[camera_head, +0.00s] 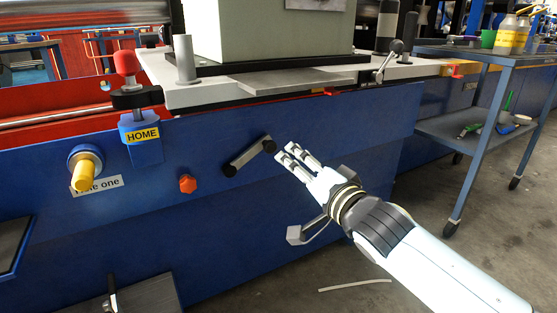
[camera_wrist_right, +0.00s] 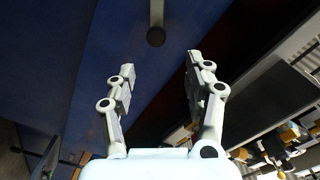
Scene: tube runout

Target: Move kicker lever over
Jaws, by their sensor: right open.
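A grey lever (camera_head: 248,157) with dark round ends is mounted at a slant on the front of the blue machine panel; I take it to be the kicker lever. In the right wrist view, the lever (camera_wrist_right: 156,12) comes down from the top edge and ends in a dark knob (camera_wrist_right: 156,37). My right gripper (camera_head: 288,155) is open and empty, with its fingertips just right of the lever's upper right end. In the wrist view, the knob lies beyond the gap between the two fingers (camera_wrist_right: 160,65); no contact shows. My left gripper is not in view.
Left on the panel are a red-knobbed handle (camera_head: 125,65) above a yellow HOME label (camera_head: 142,135), a yellow knob (camera_head: 84,172) and an orange knob (camera_head: 187,184). A blue cart (camera_head: 470,58) stands right.

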